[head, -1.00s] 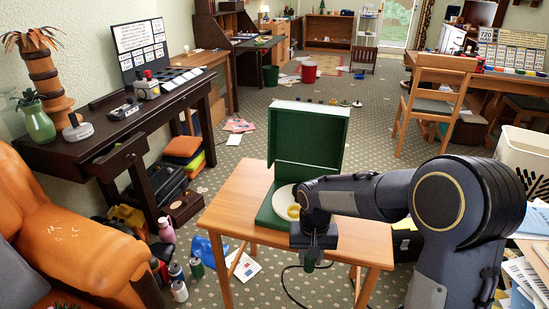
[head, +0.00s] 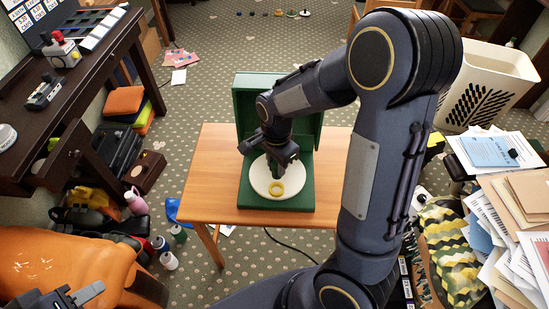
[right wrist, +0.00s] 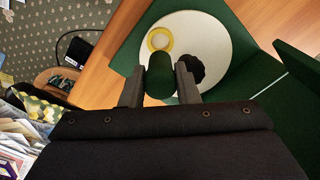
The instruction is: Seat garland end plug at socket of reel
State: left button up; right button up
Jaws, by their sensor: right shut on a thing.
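A white disc, apparently the reel (head: 262,185), lies flat in an open dark green case (head: 300,197) on a small wooden table. A yellow ring (head: 277,189) sits on its near part; whether it is the socket I cannot tell. My right gripper (head: 280,166) is over the disc, behind the ring. In the right wrist view it is shut on a dark green cylinder, apparently the plug (right wrist: 160,75), held apart from the yellow ring (right wrist: 160,39). A dark round shape (right wrist: 193,68) shows beside the right finger. My left gripper (head: 82,295) is at the bottom left, its jaws unclear.
The case's raised lid (head: 244,100) stands behind the disc. The wooden table (head: 210,180) is bare left of the case. A black cable (head: 290,247) runs on the floor. A white basket (head: 490,85) and paper piles (head: 510,205) crowd the right.

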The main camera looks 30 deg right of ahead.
aim_at(276, 176)
notch_tip(276, 176, down, 6)
jog(key=b, duration=0.4)
jog(key=shift+r, duration=0.2)
jog(key=shift+f, duration=0.15)
jog(key=shift+p, duration=0.35)
dwell(1.5)
jog(key=shift+f+b, duration=1.05)
jog(key=shift+f, duration=0.25)
jog(key=o, duration=1)
